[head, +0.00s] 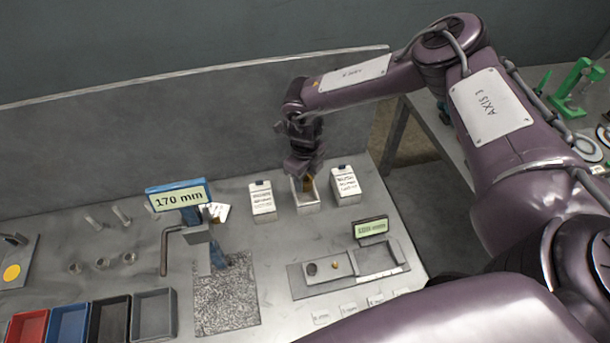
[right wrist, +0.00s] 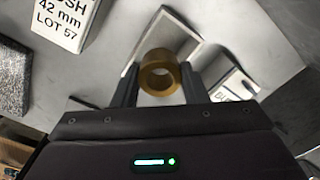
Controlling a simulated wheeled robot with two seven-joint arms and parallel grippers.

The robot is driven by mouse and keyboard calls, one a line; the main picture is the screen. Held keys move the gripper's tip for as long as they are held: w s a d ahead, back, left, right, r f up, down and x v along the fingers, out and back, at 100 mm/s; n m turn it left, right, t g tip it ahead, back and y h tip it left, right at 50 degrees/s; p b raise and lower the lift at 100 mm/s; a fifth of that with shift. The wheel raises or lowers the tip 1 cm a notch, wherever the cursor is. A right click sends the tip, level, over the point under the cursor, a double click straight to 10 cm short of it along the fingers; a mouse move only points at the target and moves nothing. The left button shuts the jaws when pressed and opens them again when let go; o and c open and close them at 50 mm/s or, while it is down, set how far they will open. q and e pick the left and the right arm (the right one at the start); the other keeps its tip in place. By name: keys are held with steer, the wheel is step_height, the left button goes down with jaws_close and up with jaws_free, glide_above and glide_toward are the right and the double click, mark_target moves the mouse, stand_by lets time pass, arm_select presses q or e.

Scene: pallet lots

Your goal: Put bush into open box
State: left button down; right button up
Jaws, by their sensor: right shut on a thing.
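The bush is a short brass-coloured ring (right wrist: 160,73) held between the two fingers of my right gripper (right wrist: 160,85). In the head view my right gripper (head: 306,176) points down over the open box (head: 308,207), and the bush (head: 308,184) shows at the box's mouth. The open box also shows behind the bush in the right wrist view (right wrist: 183,38). I cannot tell how deep the bush sits relative to the rim. My left gripper is not in view.
Closed labelled boxes stand close on the left (head: 262,201) and right (head: 345,186) of the open box. A height gauge with a 170 mm display (head: 180,196) stands to the left. A smaller gauge tray (head: 345,270) lies in front. Coloured bins (head: 68,323) are at front left.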

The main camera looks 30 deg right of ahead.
mark_target(305, 179)
steer(key=shift+f, duration=0.15)
steer(key=shift+f+b, duration=0.4)
steer(key=shift+f, duration=0.2)
steer(key=o, duration=1.1)
steer(key=shift+r, duration=0.1)
steer(key=shift+r+p, duration=0.3)
steer(key=shift+r, duration=0.05)
step_height(305, 179, up, 12)
steer(key=b, duration=0.3)
steer(key=shift+r, duration=0.2)
steer(key=shift+f, duration=0.1)
